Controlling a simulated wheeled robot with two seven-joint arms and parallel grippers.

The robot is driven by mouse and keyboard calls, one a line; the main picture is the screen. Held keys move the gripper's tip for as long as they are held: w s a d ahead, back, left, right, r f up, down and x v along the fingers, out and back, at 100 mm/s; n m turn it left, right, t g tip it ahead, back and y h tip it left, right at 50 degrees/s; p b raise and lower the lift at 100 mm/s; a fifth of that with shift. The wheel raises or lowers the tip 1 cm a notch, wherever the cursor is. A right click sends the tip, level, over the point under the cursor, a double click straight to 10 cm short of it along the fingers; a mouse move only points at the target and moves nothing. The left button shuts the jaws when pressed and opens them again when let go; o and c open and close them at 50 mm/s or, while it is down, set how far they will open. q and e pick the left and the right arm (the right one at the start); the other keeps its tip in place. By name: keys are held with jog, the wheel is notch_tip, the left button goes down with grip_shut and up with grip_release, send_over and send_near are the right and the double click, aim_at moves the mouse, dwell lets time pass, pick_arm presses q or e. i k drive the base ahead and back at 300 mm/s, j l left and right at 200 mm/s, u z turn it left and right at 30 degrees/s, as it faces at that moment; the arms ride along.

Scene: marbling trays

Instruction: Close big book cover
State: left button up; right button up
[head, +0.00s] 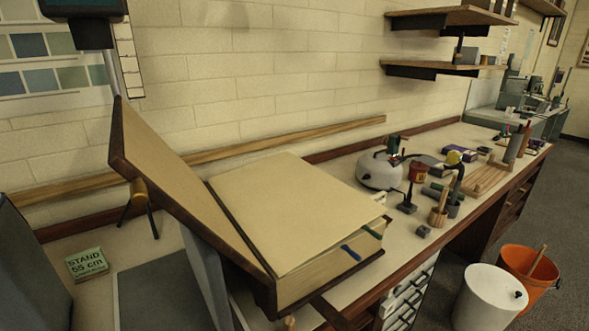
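The big book (295,215) lies open on the workbench, in the middle of the head view. Its page block is thick, with a cream top page and blue and green ribbons at the front edge. The brown-edged cover (185,185) is raised on the left side and slopes up and away from the pages. It stands open at a wide angle, with its cream inner face showing. A grey panel (204,275) is visible below the cover. Neither of my grippers is in view.
A green "STAND 55 cm" sign (87,263) lies left of the book. A small dark-legged stand (139,192) is behind the cover. A white round pot (380,171), jars and tools crowd the bench to the right. White (488,298) and orange (527,268) buckets stand on the floor.

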aim_at(153, 171)
jog(key=k+j, duration=0.1)
jog(key=j, duration=0.3)
jog(key=k+j+u, duration=0.15)
jog(key=j, duration=0.7)
